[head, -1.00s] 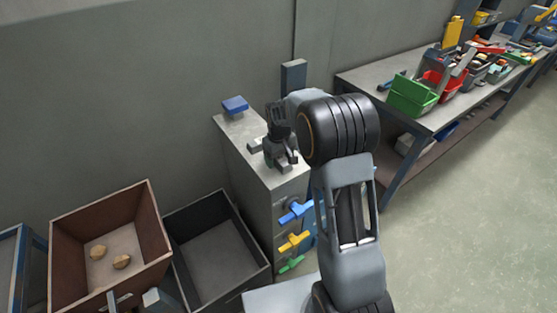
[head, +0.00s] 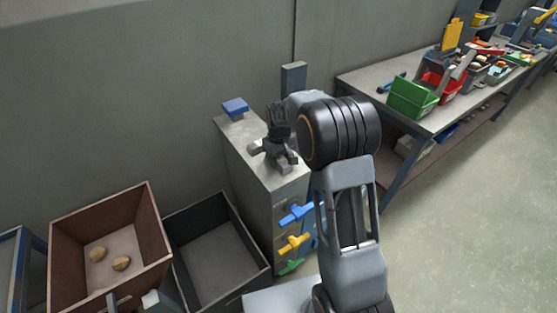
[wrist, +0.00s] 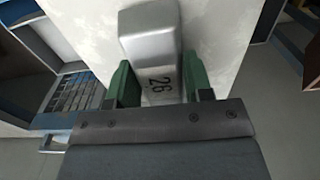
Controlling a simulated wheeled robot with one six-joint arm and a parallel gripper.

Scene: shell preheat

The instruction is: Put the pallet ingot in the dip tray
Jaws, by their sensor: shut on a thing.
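My gripper (wrist: 163,88) has its green fingers on either side of a silver-grey ingot (wrist: 150,32) marked 26, shut on it, in the wrist view. In the head view my gripper (head: 276,152) is over the top of a grey cabinet (head: 235,130), with the ingot (head: 256,147) showing at its left side. I cannot tell whether the ingot touches the cabinet top. I cannot tell which container is the dip tray. A black open tray (head: 258,262) stands at the cabinet's left.
A brown box (head: 62,262) with two tan lumps stands at lower left. A blue block (head: 235,106) is on the cabinet's back end. Blue, yellow and green handles (head: 294,242) stick out of its front. A workbench (head: 375,84) with bins is at right.

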